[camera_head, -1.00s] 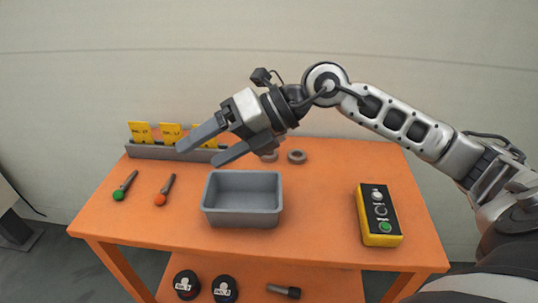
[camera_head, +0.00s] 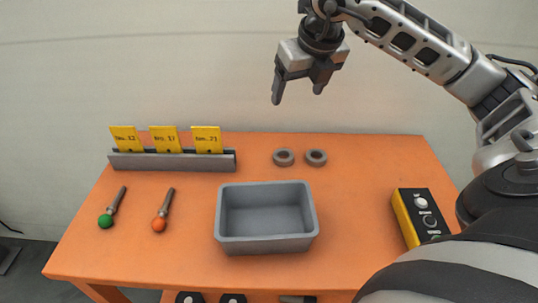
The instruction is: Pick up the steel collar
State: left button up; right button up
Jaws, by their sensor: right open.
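Two grey steel rings lie flat side by side near the back of the orange table. The left collar (camera_head: 284,157) and the right collar (camera_head: 316,157) look alike, and I cannot tell which one the task names. My right gripper (camera_head: 298,93) is open and empty, its fingers pointing down. It hangs above the back edge of the table, well over the collars and apart from them. My left gripper is not in view.
A grey bin (camera_head: 266,240) stands in front of the collars. A grey rack (camera_head: 172,161) with yellow cards is at the back left. A green-knobbed tool (camera_head: 112,208) and an orange-knobbed tool (camera_head: 162,211) lie left. A yellow button box (camera_head: 407,217) is right.

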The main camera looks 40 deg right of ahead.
notch_tip(320, 180, down, 5)
jog(key=b, duration=0.4)
send_near(282, 158)
jog(key=shift+w+f, duration=0.35)
jog(key=shift+w, duration=0.25)
jog(key=x, duration=0.3)
jog(key=s+x, duration=0.1)
jog(key=x, duration=0.1)
jog(key=shift+d+f, duration=0.1)
jog(key=shift+w+f, duration=0.15)
jog(key=shift+f, duration=0.05)
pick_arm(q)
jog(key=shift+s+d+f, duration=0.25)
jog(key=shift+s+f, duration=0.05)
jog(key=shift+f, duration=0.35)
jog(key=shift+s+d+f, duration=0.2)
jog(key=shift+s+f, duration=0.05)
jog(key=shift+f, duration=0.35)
pick_arm(e)
jog(key=shift+r, duration=0.1)
jog(key=c, duration=1.2)
